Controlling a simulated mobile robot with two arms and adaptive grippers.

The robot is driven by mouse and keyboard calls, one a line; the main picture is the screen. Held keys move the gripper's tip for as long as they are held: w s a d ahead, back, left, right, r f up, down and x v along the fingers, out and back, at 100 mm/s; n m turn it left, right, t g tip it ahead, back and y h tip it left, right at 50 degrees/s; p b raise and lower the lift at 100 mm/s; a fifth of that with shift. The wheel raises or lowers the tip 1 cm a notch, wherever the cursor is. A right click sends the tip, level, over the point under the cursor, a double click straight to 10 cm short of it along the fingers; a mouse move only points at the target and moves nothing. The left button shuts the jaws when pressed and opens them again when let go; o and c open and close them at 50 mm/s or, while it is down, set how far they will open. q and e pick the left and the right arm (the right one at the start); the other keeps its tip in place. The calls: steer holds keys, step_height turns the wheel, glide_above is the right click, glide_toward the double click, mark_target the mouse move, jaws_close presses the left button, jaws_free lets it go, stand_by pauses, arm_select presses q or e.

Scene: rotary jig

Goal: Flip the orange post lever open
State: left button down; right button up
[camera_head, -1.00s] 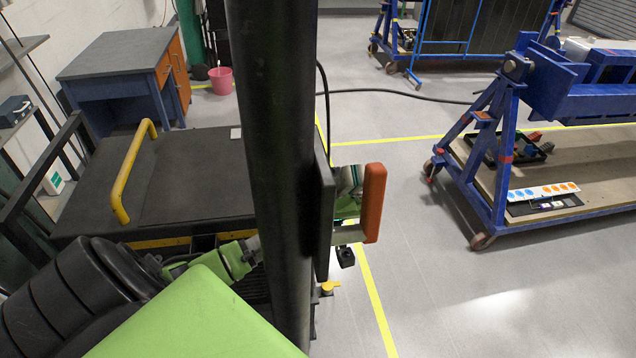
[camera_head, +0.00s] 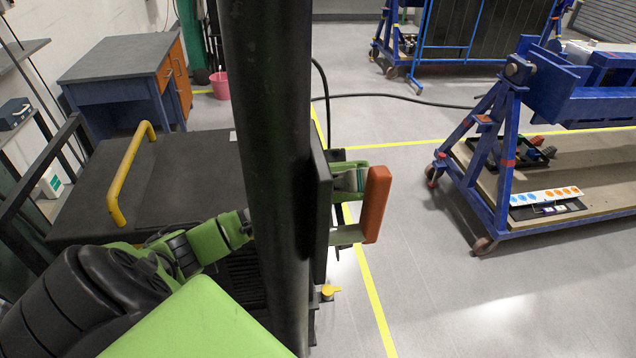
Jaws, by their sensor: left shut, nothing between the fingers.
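The orange lever (camera_head: 376,205) is a blocky upright bar on the right side of a tall black post (camera_head: 265,150), standing off from a dark plate (camera_head: 320,210) and leaning slightly. A bracket (camera_head: 346,235) joins its lower part to the plate. My left arm, green and black, comes in from the lower left and passes behind the post. Part of my left gripper (camera_head: 350,181) shows between plate and lever, near the lever's upper end. It looks shut and empty; the post and plate hide much of it. Whether it touches the lever I cannot tell. My right gripper is out of view.
A black-topped cart (camera_head: 185,180) with a yellow handle (camera_head: 130,172) stands behind the post at left. A blue-framed rig (camera_head: 510,150) on casters stands at right. A blue-grey desk (camera_head: 115,75) is at the back left. The floor right of the lever is clear.

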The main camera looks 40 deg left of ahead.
arm_select(q)
steer(key=w+a+f+m+g+y, duration=0.1)
steer(key=w+a+f+y, duration=0.1)
steer(key=w+a+f, duration=0.1)
step_height(320, 180, down, 3)
steer(key=shift+w+a+r, duration=0.1)
steer(key=shift+w+a, duration=0.1)
steer(key=shift+a, duration=0.65)
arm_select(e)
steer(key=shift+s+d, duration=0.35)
arm_select(q)
steer(key=shift+w, duration=0.2)
